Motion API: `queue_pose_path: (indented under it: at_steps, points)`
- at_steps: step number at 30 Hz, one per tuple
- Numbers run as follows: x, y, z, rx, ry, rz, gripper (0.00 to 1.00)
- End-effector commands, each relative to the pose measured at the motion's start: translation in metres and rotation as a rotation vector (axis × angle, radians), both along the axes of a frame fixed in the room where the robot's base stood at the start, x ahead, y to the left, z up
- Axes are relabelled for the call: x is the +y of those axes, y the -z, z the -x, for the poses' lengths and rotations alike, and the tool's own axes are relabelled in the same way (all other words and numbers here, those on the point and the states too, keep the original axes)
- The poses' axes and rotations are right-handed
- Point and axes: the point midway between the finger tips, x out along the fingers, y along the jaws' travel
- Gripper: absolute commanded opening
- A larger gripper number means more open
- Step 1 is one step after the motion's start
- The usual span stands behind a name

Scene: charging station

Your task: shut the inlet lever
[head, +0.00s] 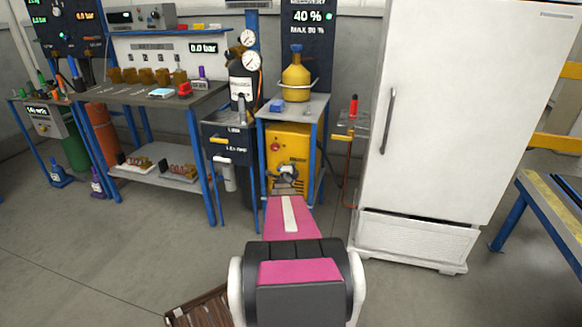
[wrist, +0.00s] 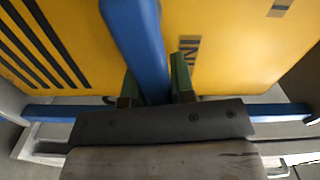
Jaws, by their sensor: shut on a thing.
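My gripper (head: 287,180) is in front of the yellow unit (head: 298,140), under the small blue-legged table. In the wrist view my gripper (wrist: 154,84) has its two green fingers on either side of a blue bar (wrist: 137,40), shut on it. The bar runs down from the top of the wrist view in front of the yellow panel (wrist: 230,50). I cannot tell whether this bar is the inlet lever or part of the table frame. No other part is clearly recognisable as the inlet lever. My forearm hides the floor below the unit.
A yellow-brown canister (head: 297,82) stands on the small table (head: 305,108). A black cylinder with gauges (head: 243,85) and a workbench (head: 150,97) are to the left. A white refrigerator (head: 450,110) stands close on the right. The floor at front left is mostly open.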

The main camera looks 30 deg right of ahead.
Motion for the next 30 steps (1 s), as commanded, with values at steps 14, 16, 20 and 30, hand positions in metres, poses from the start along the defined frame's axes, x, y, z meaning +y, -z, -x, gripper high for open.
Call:
queue_pose_path:
  at_steps: [14,16,20,30]
  points:
    - [-0.001,0.012,0.001,-0.137,0.001,-0.118,0.00]
    - [-0.001,0.013,0.002,-0.142,0.001,-0.123,0.00]
    - [-0.001,0.013,0.002,-0.146,0.001,-0.127,0.00]
    - [-0.001,0.014,0.002,-0.147,0.002,-0.130,0.46]
